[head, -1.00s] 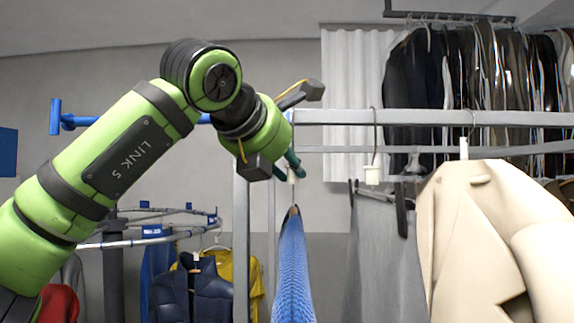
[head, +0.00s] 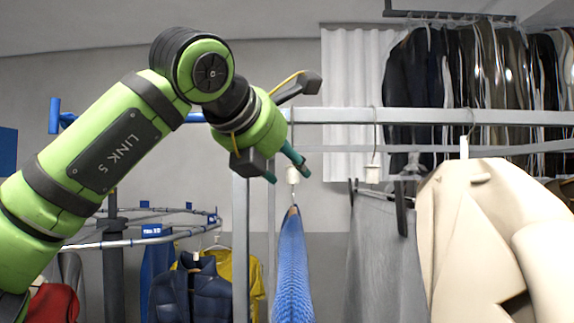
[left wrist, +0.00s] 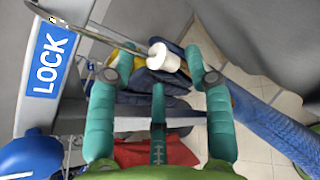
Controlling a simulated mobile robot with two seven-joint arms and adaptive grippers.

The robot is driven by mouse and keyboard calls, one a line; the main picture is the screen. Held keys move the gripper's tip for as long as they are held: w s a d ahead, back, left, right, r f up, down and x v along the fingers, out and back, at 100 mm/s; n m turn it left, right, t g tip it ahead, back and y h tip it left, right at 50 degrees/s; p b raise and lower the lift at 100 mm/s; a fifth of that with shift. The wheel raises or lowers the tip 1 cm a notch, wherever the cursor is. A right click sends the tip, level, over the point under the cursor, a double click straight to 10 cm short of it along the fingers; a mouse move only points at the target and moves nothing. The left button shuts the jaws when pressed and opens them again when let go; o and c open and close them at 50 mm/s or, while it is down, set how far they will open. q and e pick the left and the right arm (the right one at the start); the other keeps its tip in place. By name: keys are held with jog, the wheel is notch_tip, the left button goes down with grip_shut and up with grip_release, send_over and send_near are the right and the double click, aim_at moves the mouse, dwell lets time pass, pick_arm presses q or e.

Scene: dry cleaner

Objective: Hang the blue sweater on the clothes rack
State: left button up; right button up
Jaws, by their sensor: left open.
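The blue sweater (head: 292,268) hangs on a hanger below the front rail of the clothes rack (head: 430,116), left of a grey garment. The hanger's white collar (head: 292,175) sits above it, with a thin metal stem rising toward the rail. My left gripper (head: 287,171) is open, its teal fingertips close to this collar. In the left wrist view, the white collar (left wrist: 164,57) shows near the open fingertips, and the sweater (left wrist: 275,128) runs down to the right behind one finger. I cannot tell whether a finger touches the collar. My right gripper is not in view.
Grey trousers (head: 378,255) and a cream coat (head: 500,235) hang to the right on the same rail. A round rack (head: 150,240) with a navy vest (head: 190,290) and a yellow garment (head: 240,275) stands behind at left. Dark clothes (head: 470,85) hang at the back right.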

pick_arm(q)
jog(key=v, duration=1.1)
jog(key=shift+s, duration=0.1)
jog(key=s+b, duration=0.3)
jog(key=s, duration=1.3)
jog(key=shift+b, duration=0.4)
jog(key=shift+w, duration=0.1)
